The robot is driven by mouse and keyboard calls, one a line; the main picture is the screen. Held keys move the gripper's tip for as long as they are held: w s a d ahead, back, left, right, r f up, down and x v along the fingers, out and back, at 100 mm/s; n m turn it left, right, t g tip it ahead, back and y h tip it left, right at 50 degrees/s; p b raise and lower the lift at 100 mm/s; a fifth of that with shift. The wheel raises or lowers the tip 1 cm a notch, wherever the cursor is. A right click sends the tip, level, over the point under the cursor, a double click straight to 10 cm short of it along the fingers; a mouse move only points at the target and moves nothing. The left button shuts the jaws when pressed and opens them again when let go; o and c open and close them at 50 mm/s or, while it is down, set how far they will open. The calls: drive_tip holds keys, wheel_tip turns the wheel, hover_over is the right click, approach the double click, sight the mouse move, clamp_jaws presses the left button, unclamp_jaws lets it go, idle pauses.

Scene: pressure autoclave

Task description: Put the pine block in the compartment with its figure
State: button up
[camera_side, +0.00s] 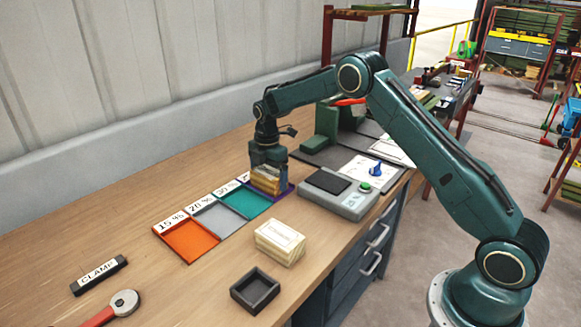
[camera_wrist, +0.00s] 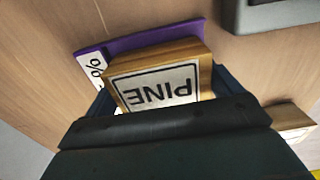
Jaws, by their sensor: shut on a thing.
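The pine block (camera_side: 265,182) is light wood with a white label; "PINE" reads upside down on it in the wrist view (camera_wrist: 158,88). My gripper (camera_side: 268,172) points down and is shut on it. The block is over the purple compartment (camera_side: 287,191) at the far end of the row; whether it touches the floor there is unclear. In the wrist view the purple edge (camera_wrist: 125,42) shows beside the block, with a white card (camera_wrist: 93,70) bearing a "%" sign. The arm mostly hides that card's figure. Orange (camera_side: 185,242), grey (camera_side: 215,217) and teal (camera_side: 243,202) compartments carry figure cards.
A pale block with a label (camera_side: 280,242) stands in front of the row, near a black square tray (camera_side: 255,290). A clamp sign (camera_side: 99,275) and red-handled tool (camera_side: 118,306) lie front left.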

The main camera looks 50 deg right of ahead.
sight(268, 171)
drive_tip(key=shift+f, duration=0.3)
drive_tip(key=shift+f, duration=0.1)
drive_tip(key=o, duration=0.9)
drive_tip(key=shift+s+f, duration=0.1)
drive_tip(key=shift+f, duration=0.05)
wheel_tip(268, 171, up, 12)
drive_tip(key=shift+f, duration=0.1)
drive_tip(key=shift+r, duration=0.7)
